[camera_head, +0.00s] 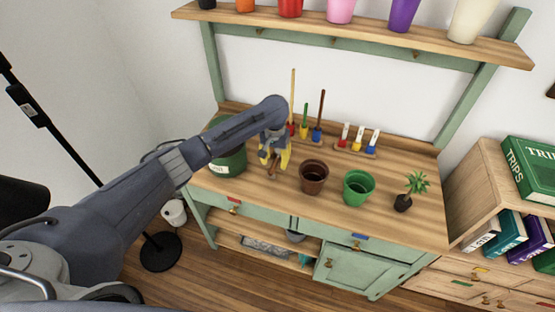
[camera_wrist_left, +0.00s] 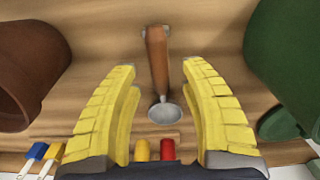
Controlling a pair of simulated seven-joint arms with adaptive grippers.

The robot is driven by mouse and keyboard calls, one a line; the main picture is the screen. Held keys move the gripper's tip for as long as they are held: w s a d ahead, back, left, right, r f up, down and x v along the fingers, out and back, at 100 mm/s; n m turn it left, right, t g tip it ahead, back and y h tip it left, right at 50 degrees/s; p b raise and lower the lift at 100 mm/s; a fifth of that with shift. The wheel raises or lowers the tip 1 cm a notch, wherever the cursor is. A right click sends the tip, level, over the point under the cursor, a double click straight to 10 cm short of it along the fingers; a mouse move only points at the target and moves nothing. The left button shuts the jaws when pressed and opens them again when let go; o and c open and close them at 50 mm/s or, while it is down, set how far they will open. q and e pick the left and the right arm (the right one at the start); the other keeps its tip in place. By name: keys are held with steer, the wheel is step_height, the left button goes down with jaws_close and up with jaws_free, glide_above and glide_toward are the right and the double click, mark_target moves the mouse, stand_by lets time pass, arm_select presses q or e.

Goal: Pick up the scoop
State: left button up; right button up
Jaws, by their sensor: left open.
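The scoop (camera_wrist_left: 158,62) has a brown wooden handle and a round grey metal bowl, and lies on the wooden bench top (camera_head: 330,213). In the head view only a small brown part of the scoop (camera_head: 271,174) shows under my left gripper (camera_head: 273,163). In the left wrist view my left gripper (camera_wrist_left: 160,67) is open, with one yellow finger on each side of the scoop and clear gaps to it. Nothing is held. My right gripper is in neither view.
A green pot (camera_head: 358,187) and a small plant (camera_head: 410,190) stand farther right. Colourful hand tools (camera_head: 358,139) stand in holders behind.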

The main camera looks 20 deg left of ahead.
arm_select(q)
steer(key=shift+f, duration=0.7)
steer(key=shift+c, duration=0.3)
jaws_close()
